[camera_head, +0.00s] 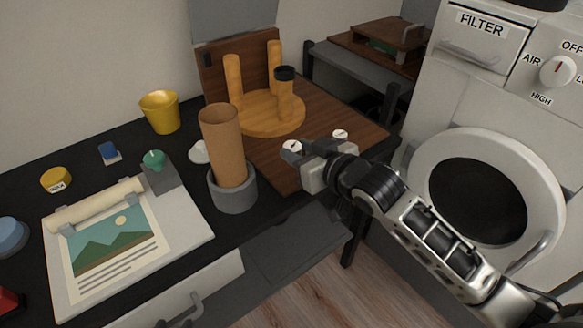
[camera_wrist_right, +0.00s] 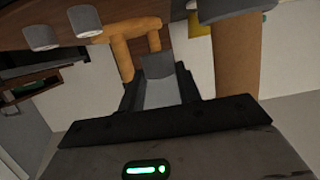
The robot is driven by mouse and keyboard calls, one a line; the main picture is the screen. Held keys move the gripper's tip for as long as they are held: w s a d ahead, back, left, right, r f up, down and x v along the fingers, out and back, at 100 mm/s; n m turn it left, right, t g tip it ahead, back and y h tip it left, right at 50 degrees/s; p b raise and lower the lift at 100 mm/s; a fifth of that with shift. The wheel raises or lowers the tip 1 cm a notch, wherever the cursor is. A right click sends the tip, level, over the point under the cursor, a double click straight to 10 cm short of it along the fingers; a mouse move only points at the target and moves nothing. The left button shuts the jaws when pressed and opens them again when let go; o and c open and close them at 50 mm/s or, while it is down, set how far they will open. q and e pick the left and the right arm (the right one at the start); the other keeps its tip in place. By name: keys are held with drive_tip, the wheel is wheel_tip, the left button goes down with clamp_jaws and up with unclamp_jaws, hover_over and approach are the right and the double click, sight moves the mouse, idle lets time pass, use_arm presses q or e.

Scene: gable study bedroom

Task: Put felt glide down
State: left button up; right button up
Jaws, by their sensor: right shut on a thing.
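My right gripper (camera_head: 306,166) is shut, just over the front edge of the brown board. In the right wrist view, its jaws (camera_wrist_right: 158,78) close on a small grey piece (camera_wrist_right: 158,64), which I take to be the felt glide; the fingers hide most of it. A wooden stool (camera_head: 258,117) lies upside down on the board, legs up, behind the gripper. My left gripper is out of view.
Two small pale cylinders, one at left (camera_head: 292,147) and one at right (camera_head: 340,135), stand on the board (camera_head: 345,120) near the gripper. A cork-coloured tube (camera_head: 221,140) stands in a grey holder (camera_head: 233,194). A yellow cup (camera_head: 160,112) and print board (camera_head: 185,238) occupy the desk's left.

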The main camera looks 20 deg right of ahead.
hover_over(292, 178)
drive_tip(key=f, duration=0.4)
drive_tip(key=shift+s+f, duration=0.15)
drive_tip(key=shift+s, duration=0.05)
drive_tip(key=shift+w+f+b, duration=0.2)
drive_tip(key=shift+f+b, duration=0.15)
drive_tip(key=shift+f, duration=1.4)
drive_tip(key=shift+f, duration=0.15)
drive_tip(key=o, duration=0.9)
drive_tip(key=shift+o, duration=0.2)
